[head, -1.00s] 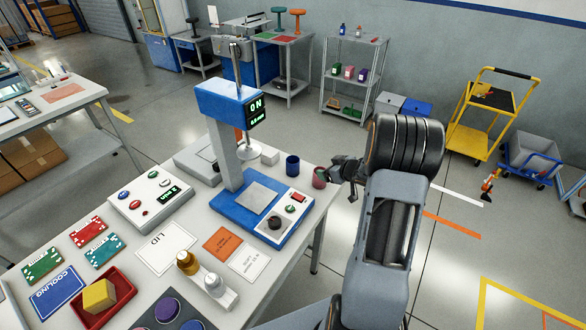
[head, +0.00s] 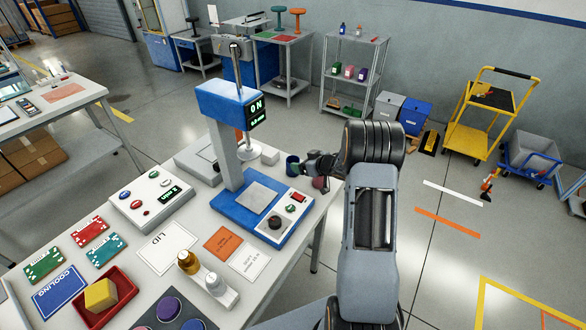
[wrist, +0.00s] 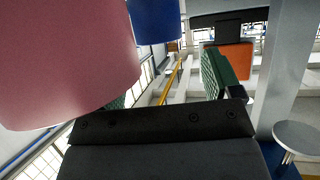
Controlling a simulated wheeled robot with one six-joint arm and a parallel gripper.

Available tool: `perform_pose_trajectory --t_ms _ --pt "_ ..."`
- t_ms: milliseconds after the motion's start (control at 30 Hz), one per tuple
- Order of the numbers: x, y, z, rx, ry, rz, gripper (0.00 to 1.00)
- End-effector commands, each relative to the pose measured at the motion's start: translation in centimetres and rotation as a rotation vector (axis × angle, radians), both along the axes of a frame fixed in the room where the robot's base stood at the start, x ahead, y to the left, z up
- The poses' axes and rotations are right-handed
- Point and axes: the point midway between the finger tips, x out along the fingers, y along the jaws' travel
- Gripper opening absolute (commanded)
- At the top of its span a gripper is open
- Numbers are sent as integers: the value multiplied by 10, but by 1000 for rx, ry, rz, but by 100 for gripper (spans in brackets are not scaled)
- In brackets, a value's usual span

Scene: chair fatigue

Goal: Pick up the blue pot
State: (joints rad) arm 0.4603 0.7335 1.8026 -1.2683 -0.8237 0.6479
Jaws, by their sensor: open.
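The blue pot (head: 291,166) stands upright at the far right of the workbench, behind the blue press base. It also shows at the top of the wrist view (wrist: 155,22), beyond the gripper's mouth. A pink-red pot (head: 319,183) stands to its right near the bench edge, and fills the upper left of the wrist view (wrist: 70,60). My gripper (head: 304,165) is open and empty beside the blue pot, on its right, and partly covers the pink-red pot. In the wrist view its green-padded fingers stand apart, the left one mostly hidden by the pink-red pot.
The blue press (head: 230,100) with its lit display stands left of the pots. The bench's right edge is close to the pots, with open floor beyond.

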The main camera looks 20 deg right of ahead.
Motion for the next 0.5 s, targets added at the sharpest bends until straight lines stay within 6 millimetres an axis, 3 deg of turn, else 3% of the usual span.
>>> perform_pose_trajectory --t_ms 300,500 --pt "33 12 -19 0 2 2 84" --pt "41 16 -23 0 1 0 84"
